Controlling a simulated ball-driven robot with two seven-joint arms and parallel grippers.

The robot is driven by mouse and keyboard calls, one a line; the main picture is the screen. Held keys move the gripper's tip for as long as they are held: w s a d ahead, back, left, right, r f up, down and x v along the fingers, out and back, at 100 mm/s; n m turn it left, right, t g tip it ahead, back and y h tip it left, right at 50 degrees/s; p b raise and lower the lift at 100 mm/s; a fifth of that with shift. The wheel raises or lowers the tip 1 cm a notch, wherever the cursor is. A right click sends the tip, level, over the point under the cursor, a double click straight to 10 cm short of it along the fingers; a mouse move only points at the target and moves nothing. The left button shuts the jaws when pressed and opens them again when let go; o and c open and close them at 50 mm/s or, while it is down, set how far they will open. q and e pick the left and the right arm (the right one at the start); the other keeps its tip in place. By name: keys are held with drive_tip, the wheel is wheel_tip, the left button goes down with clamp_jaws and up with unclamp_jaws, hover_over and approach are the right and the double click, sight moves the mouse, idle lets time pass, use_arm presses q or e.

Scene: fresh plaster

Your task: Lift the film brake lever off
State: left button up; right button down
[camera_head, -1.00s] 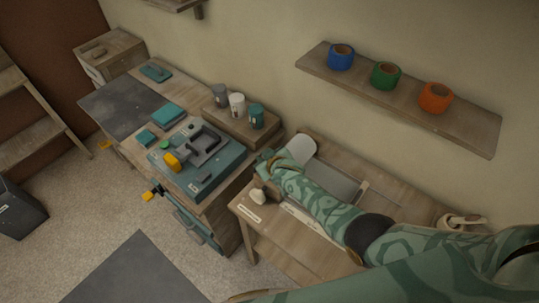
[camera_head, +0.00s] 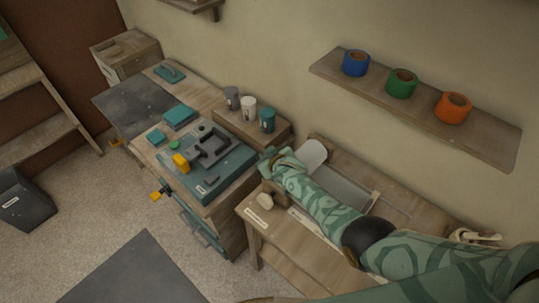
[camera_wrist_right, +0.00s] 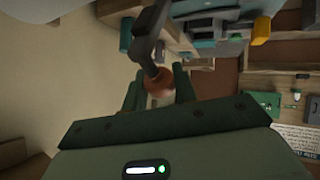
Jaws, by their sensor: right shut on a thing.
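In the right wrist view, my right gripper (camera_wrist_right: 158,76) has its two green fingers on either side of an orange-brown round knob (camera_wrist_right: 159,84). The knob is at the end of a dark grey bent lever (camera_wrist_right: 150,38), which looks like the film brake lever. The gripper is shut on the knob. In the head view, my right arm reaches in from the right over a wooden table, and its gripper (camera_head: 270,164) is beside a white roll (camera_head: 313,153). The lever cannot be made out there. My left gripper is not in view.
A teal machine (camera_head: 209,166) with a yellow part stands on the bench to the left. Three cups, among them a white cup (camera_head: 249,108), stand behind it. A wall shelf (camera_head: 430,110) with three tape rolls hangs above the table. A dark bin (camera_head: 25,200) stands on the floor.

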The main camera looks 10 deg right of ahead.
drive_tip(key=c, duration=1.2)
unclamp_jaws()
drive_tip(key=shift+a, duration=0.2)
drive_tip(key=shift+o, duration=0.2)
drive_tip(key=shift+w+a, duration=0.1)
drive_tip(key=p+v, duration=0.7)
drive_tip(key=v, duration=0.9)
